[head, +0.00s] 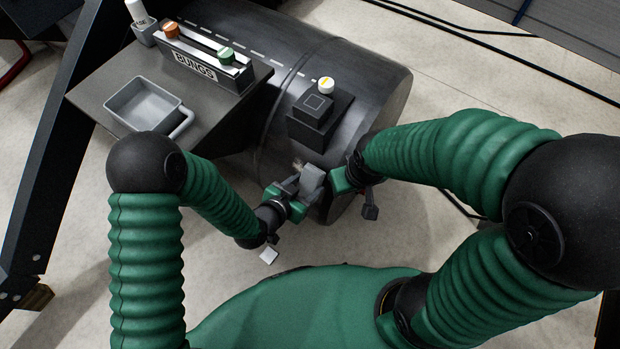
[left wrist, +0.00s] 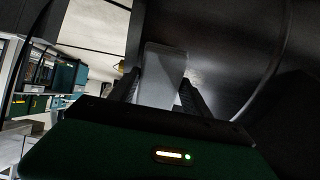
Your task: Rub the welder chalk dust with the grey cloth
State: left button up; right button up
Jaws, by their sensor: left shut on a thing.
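The grey cloth (head: 313,179) is a small grey piece at the lower end of the dark cylindrical float (head: 385,85). My left gripper (head: 294,186) is shut on it. In the left wrist view the cloth (left wrist: 163,72) stands out between the two dark fingers, close to the float's surface; I cannot tell whether it touches. A faint pale patch of chalk dust (head: 298,165) shows on the float just beyond the left gripper, partly hidden by it. My right gripper (head: 343,184) is close to the right of the cloth, by the float's end; its fingers are not clear.
A dark shelf on the left holds a grey tray (head: 143,104) and the BUNGS rack (head: 205,66) with an orange and a green knob. A white bottle (head: 137,12) stands behind.

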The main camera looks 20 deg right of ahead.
pick_arm(q)
jog(key=shift+p+v, duration=0.45)
jog(key=shift+v, duration=0.75)
jog(key=shift+s+a+r, duration=0.1)
jog(key=shift+a, duration=0.15)
jog(key=p+v, duration=0.1)
jog(key=v, duration=0.2)
jog(key=shift+d, duration=0.2)
jog(key=b+x, duration=0.2)
jog(key=x, duration=0.3)
jog(key=shift+f, duration=0.3)
jog(key=shift+w+d+f, duration=0.15)
jog(key=shift+w+d, duration=0.25)
jog(key=shift+w, duration=0.05)
